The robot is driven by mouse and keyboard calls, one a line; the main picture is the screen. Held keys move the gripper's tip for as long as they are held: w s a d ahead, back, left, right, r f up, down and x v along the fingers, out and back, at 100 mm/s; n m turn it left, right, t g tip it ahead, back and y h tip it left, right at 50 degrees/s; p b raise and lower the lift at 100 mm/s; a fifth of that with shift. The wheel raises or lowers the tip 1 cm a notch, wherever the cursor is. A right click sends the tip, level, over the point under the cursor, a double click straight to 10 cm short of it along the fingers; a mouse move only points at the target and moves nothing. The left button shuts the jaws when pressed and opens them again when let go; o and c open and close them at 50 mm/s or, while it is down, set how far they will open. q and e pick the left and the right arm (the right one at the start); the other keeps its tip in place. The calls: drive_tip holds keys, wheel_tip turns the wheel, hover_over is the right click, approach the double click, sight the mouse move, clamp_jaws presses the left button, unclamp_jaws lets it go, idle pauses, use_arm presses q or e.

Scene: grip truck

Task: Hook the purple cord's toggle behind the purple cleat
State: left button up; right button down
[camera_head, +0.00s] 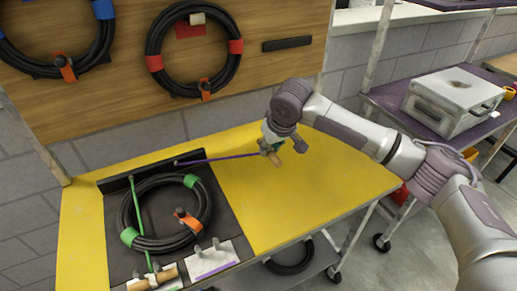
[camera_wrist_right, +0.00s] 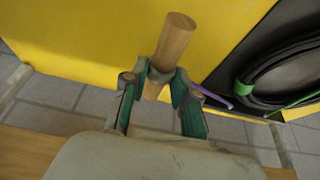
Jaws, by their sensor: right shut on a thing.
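My right gripper (camera_head: 270,146) is shut on the wooden toggle (camera_head: 276,159) of the purple cord, held above the yellow table right of the black mat. In the right wrist view the toggle (camera_wrist_right: 172,45) sticks out beyond the fingers (camera_wrist_right: 158,80). The purple cord (camera_head: 220,158) runs from the toggle left to a dark bar at the mat's back edge; part of it shows in the wrist view (camera_wrist_right: 217,100). The purple cleat (camera_head: 213,260), a pale plate with a purple stripe and two grey prongs, sits at the mat's front, apart from the toggle. My left gripper is not in view.
A black hose coil (camera_head: 128,215) lies on the mat, crossed by a green cord (camera_head: 141,220) whose toggle (camera_head: 152,280) is at another cleat. An orange clamp (camera_head: 187,218) stands inside the coil. The yellow table's right side (camera_head: 310,200) is clear. More coils hang on the wooden board (camera_head: 120,90).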

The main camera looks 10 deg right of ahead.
drive_tip(key=shift+s+d+f, duration=0.1)
drive_tip(key=shift+d+f, duration=0.05)
drive_tip(key=shift+d, duration=0.05)
drive_tip(key=shift+w+a+f+p, duration=0.35)
drive_tip(key=shift+w+a+f, duration=0.15)
drive_tip(key=shift+a, duration=0.1)
drive_tip(key=s+a+m+g+h+p, duration=0.1)
drive_tip(key=s+a+m+h+p, duration=0.1)
drive_tip(key=s+a+m+p, duration=0.4)
drive_tip(key=s+a+m+g+h+p, duration=0.2)
drive_tip(key=s+a+m+p, duration=0.4)
drive_tip(key=s+m+p, duration=0.4)
drive_tip(key=m+h+p, duration=0.1)
drive_tip(key=m+p, duration=0.1)
drive_tip(key=p, duration=0.1)
drive_tip(key=shift+h, duration=0.3)
idle(0.5)
drive_tip(key=shift+s, duration=0.15)
